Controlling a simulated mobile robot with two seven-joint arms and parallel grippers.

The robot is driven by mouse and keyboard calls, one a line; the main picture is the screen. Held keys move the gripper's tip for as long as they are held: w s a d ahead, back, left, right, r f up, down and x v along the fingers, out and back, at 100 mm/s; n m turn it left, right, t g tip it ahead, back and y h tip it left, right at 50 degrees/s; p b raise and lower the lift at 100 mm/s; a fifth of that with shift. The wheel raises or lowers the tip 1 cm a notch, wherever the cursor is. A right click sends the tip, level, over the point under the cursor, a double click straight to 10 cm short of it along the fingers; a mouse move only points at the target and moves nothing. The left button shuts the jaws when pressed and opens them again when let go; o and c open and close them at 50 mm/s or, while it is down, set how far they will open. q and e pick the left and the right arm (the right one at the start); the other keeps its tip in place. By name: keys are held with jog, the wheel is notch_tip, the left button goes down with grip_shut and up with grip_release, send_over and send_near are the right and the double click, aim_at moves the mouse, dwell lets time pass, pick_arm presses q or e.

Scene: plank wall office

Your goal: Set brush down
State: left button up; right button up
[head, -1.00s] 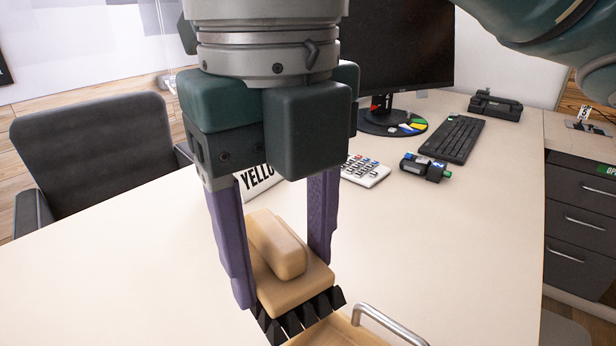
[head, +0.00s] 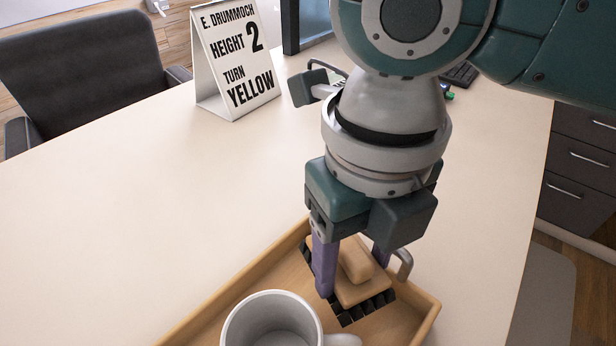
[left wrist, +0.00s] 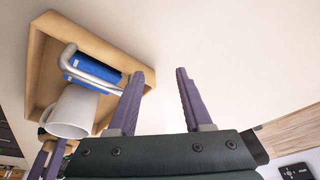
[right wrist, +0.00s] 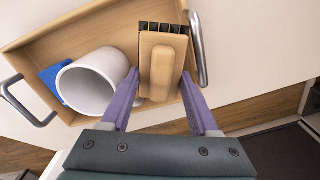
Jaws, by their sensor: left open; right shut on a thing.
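My right gripper (head: 350,275) is shut on the brush (head: 367,291), a tan wooden block with black bristles facing down. The brush is inside the outline of the wooden tray (head: 240,282), at its right end by a metal handle. I cannot tell whether the bristles touch the tray floor. In the right wrist view the brush (right wrist: 163,65) sits between the fingers (right wrist: 158,80), beside a white mug (right wrist: 92,82). My left gripper (left wrist: 162,76) is open and empty, with the tray (left wrist: 36,70) to its left in the left wrist view; it is not visible in the head view.
The white mug (head: 275,325) stands in the tray close to the brush. A blue block (right wrist: 60,76) lies beyond the mug in the tray. A folded sign (head: 238,55) stands at the back of the desk. The desk's left part (head: 120,200) is clear.

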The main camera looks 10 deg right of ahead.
aim_at(348, 292)
pick_arm(q)
jog(key=shift+d+f+b, duration=0.15)
jog(key=shift+f+b, duration=0.55)
jog(key=shift+f, duration=0.15)
pick_arm(e)
jog(key=shift+f, duration=2.9)
pick_arm(q)
jog(key=shift+f, duration=0.1)
pick_arm(e)
jog(key=shift+f, duration=0.15)
jog(key=o, duration=1.1)
